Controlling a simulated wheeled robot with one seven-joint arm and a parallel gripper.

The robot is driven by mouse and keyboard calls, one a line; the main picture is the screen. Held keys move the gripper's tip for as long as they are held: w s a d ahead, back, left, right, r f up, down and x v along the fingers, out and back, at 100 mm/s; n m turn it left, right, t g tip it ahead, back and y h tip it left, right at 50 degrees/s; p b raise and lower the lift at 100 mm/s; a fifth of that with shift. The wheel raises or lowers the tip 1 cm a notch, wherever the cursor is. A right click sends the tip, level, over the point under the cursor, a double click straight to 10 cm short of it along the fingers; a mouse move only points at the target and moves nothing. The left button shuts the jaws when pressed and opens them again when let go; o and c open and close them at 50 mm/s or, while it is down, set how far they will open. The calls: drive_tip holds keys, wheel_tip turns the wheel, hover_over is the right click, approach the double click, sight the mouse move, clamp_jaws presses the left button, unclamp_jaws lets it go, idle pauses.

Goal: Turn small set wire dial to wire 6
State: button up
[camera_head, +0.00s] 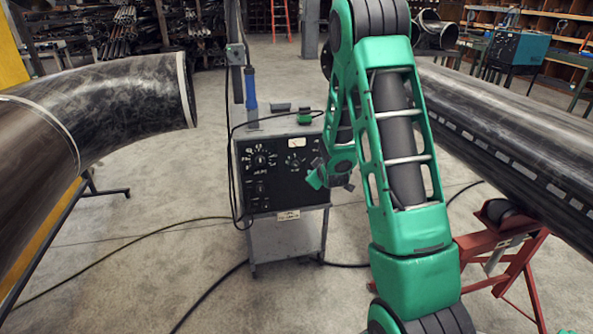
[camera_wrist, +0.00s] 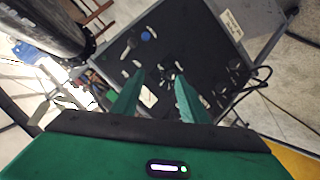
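A grey machine box with a black dial panel (camera_head: 276,198) stands ahead in the head view. The panel has a larger dial (camera_head: 260,160) at upper left, a smaller dial (camera_head: 294,162) to its right, and another knob (camera_head: 261,188) below. Dial markings are too small to read. My gripper (camera_head: 326,178) is at the panel's right side. In the wrist view, the panel (camera_wrist: 190,40) appears turned, and my green gripper fingers (camera_wrist: 160,86) are apart and empty. A dial (camera_wrist: 167,71) shows beyond the gap between the fingertips. I cannot tell its setting; no contact is visible.
A blue-handled tool (camera_head: 251,90) stands at the box's rear left, with cables hanging along its side. A large bent pipe (camera_head: 110,105) is at left and a long pipe (camera_head: 520,150) at right on a red stand (camera_head: 500,255). Cables lie on the open concrete floor.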

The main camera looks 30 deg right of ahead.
sight(297, 165)
drive_tip(key=w+a+f+n+t, duration=0.35)
drive_tip(key=f+t, duration=0.25)
drive_tip(key=f, duration=0.2)
drive_tip(key=x, duration=1.1)
drive_tip(key=shift+w+d+f, duration=0.15)
drive_tip(key=shift+w+d, duration=0.15)
drive_tip(key=shift+d, duration=0.1)
